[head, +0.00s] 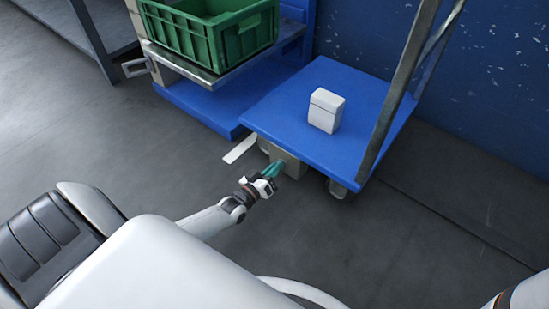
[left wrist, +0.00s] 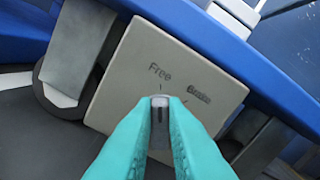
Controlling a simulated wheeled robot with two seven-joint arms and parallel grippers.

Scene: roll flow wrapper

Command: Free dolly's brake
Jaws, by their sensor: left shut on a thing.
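The dolly (head: 299,92) has a blue deck and a grey metal push handle (head: 392,100) at its right end. Under the deck's near edge is a grey brake panel (head: 284,159), which the left wrist view shows close up (left wrist: 128,75). The panel is marked "Free" on the left and "Brake" on the right. My left gripper (head: 272,170) has teal fingers and is shut on a small grey brake lever (left wrist: 159,110) in front of the panel. The lever's lower part is hidden between the fingers. My right gripper is out of view; only part of that arm shows at bottom right.
A white box (head: 326,110) stands on the dolly deck. A green crate (head: 208,35) sits on a platform to the left, above a blue base (head: 205,108). A white strip (head: 240,149) lies on the floor. Open grey floor (head: 150,160) is left of the dolly.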

